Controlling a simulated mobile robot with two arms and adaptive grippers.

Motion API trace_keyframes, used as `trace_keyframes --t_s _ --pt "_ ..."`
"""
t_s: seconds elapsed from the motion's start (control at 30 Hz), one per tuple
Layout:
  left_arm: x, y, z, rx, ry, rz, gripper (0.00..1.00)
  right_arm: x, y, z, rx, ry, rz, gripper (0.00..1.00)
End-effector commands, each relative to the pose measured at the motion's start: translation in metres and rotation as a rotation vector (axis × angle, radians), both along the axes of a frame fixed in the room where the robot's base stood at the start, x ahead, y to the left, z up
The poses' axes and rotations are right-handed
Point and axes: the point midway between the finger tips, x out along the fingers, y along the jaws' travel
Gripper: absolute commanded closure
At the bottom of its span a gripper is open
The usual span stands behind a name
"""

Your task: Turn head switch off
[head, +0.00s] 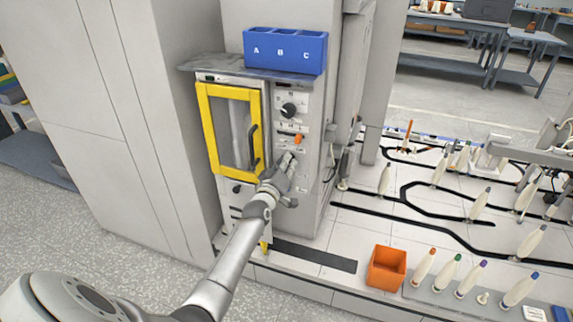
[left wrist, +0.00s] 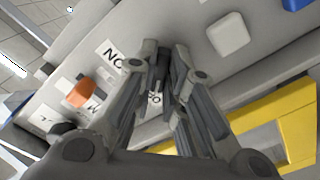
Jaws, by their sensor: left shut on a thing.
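The machine's control panel (head: 312,99) is to the right of a yellow-framed door (head: 207,130). It has a black round knob (head: 288,109) and an orange switch (head: 298,138); the orange switch also shows in the left wrist view (left wrist: 80,93). My left gripper (head: 286,163) is at the panel, below the orange switch. In the left wrist view my fingers (left wrist: 163,85) are closed around a small dark part, apparently a switch, beside a white label; the fingers mostly hide it. I cannot read which switch it is. My right gripper is not in view.
A blue bin (head: 285,50) marked A, B, C stands on the shelf above the panel. The door's dark handle (head: 253,145) is left of my gripper. An orange box (head: 386,268) and several bobbins (head: 420,268) stand on the lower right deck.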

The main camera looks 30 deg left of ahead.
Motion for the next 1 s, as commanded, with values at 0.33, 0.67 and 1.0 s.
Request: trace_keyframes --t_s 0.33,0.67,1.0 --pt "0.000 0.000 -0.001 -0.004 0.000 0.000 0.67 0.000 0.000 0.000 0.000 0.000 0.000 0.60" --pt "-0.005 -0.001 -0.001 -0.002 0.000 -0.001 0.67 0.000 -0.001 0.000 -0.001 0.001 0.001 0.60" --pt "-0.048 -0.012 -0.002 -0.003 0.001 -0.001 0.67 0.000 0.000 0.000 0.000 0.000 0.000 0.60"
